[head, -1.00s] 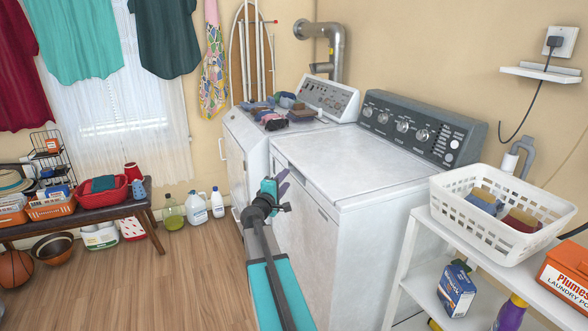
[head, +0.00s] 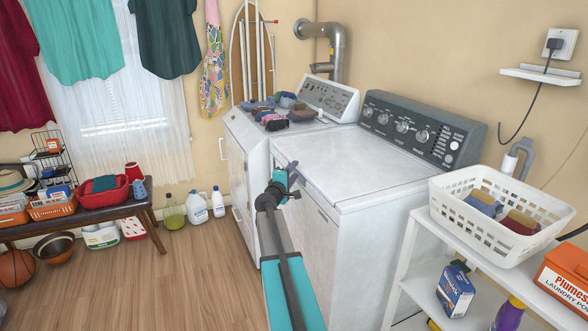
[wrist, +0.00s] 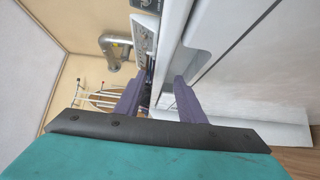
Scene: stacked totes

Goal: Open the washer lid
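The washer (head: 335,240) is white with a dark grey control panel, and its flat white lid (head: 370,160) lies closed on top. My gripper (head: 291,176) is at the washer's front left, close to the lid's front edge. In the wrist view the two purple fingers of my gripper (wrist: 158,95) are spread apart. A white edge of the washer (wrist: 172,55) runs between them, with a recess in it near the right finger. Nothing is visibly clamped. Whether a finger touches the lid cannot be told.
A white dryer (head: 240,165) with cloth items on top stands left of the washer. A white shelf cart (head: 420,245) with a white basket (head: 445,195) stands at the right. A bench (head: 95,205) with containers is at the left. The wooden floor (head: 150,285) between is clear.

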